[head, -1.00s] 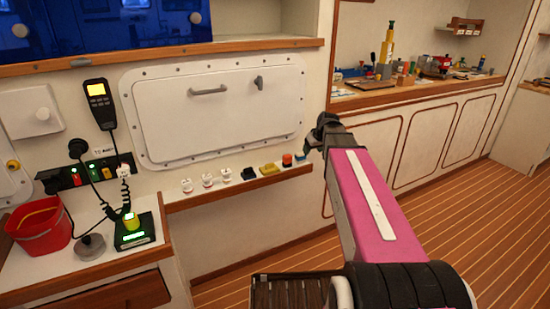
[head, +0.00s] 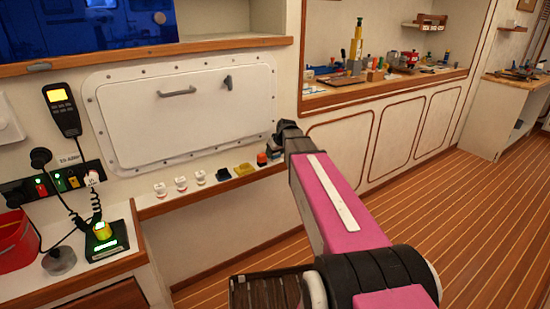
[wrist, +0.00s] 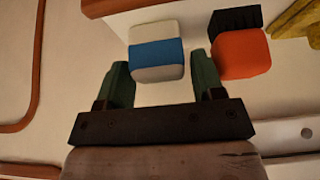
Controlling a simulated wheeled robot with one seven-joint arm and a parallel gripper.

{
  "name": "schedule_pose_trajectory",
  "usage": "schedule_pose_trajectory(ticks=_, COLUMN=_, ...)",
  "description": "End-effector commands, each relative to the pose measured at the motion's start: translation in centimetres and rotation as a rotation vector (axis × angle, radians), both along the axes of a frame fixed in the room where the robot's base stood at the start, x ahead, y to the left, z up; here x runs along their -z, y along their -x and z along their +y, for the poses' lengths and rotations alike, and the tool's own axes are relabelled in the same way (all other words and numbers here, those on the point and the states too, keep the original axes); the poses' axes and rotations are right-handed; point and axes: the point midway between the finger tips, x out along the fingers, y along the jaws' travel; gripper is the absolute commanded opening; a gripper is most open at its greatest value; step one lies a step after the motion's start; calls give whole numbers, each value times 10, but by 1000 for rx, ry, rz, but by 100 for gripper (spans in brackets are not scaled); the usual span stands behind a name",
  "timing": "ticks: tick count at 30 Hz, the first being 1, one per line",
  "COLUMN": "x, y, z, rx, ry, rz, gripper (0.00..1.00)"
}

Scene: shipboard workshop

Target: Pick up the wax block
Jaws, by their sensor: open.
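A white block with a blue band, which I take for the wax block (wrist: 156,52), lies at the upper middle of the wrist view. In the head view it is a small shape (head: 273,150) at the right end of the narrow shelf, partly hidden by my gripper (head: 287,132). In the wrist view my gripper (wrist: 160,82) is open and empty. Its two fingertips point at the block, one toward each side of its near end. I cannot tell whether they touch it.
An orange and black block (wrist: 240,53) sits close beside the right finger. A yellow piece (head: 244,169), a black item (head: 223,174) and several white fittings stand farther left along the wooden-edged shelf (head: 212,188). The plank floor (head: 450,220) on the right is clear.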

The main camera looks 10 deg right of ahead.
Motion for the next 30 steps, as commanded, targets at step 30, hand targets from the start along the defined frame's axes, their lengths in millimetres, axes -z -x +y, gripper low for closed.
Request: schedule_pose_trajectory(ticks=30, x=11, y=-6, z=2, rx=1, ry=-1, rz=-1, gripper=24)
